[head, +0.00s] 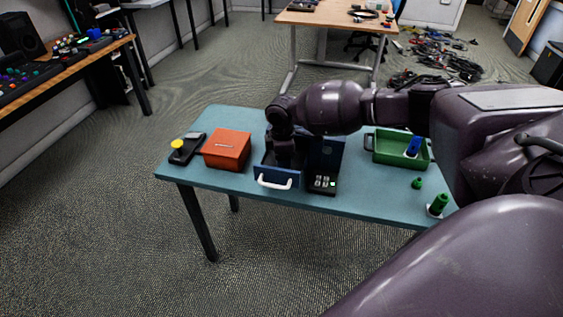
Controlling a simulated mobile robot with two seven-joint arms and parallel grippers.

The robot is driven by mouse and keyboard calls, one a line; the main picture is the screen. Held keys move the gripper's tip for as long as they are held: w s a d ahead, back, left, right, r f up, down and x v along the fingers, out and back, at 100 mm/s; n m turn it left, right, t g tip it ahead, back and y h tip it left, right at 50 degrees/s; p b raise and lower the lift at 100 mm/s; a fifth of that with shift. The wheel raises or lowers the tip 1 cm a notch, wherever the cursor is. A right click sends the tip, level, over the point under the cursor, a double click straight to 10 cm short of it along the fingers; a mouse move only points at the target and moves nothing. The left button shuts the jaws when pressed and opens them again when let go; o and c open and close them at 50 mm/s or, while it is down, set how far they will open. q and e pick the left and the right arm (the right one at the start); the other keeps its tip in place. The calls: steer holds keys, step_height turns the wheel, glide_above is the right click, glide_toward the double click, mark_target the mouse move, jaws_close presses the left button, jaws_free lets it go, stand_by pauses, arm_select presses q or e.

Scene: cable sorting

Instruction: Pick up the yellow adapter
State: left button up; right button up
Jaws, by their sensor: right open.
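A yellow round-topped piece (178,145), probably the yellow adapter, stands on a small black base (188,152) at the left end of the teal table. My right arm reaches across from the right. My right gripper (284,163) points down at a blue drawer or bin (277,178) with a white handle, well to the right of the yellow piece. Its fingers are small and dark here and partly hidden by the bin; it is open. I cannot see anything between them. My left gripper is out of view.
An orange-red box (227,150) stands between the yellow piece and the blue bin. A dark panel with small lit parts (323,182) is right of the bin. A green tray (384,156) holds a blue piece (413,147). Green pieces (438,205) stand at the right.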

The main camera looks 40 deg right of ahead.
steer(key=shift+c, duration=0.3)
jaws_close()
